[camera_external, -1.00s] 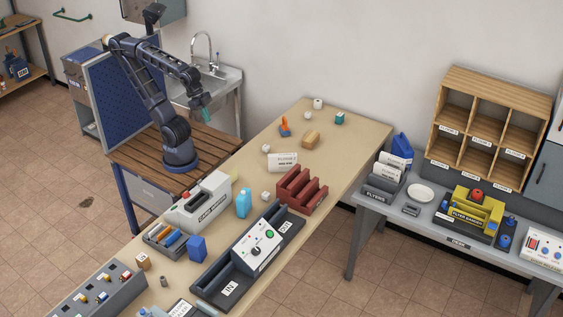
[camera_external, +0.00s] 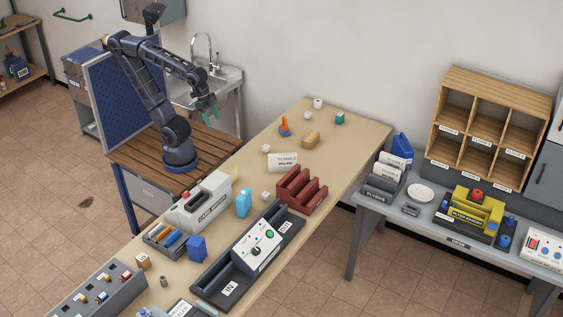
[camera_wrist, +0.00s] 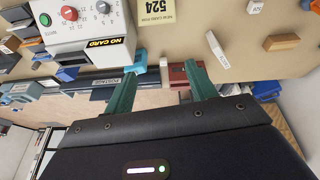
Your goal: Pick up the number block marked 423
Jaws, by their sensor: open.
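I cannot read the mark 423 on anything in these frames. A small tan block (camera_external: 143,261) with a dark mark, too small to read, stands at the near left of the long table. My gripper (camera_external: 209,114) hangs in the air over the far side of my wooden stand, apart from the table objects. In the wrist view its two teal fingers (camera_wrist: 160,70) are spread with nothing held between them. A yellow note (camera_wrist: 157,12) there reads 524.
The sink (camera_external: 222,85) stands behind my arm.

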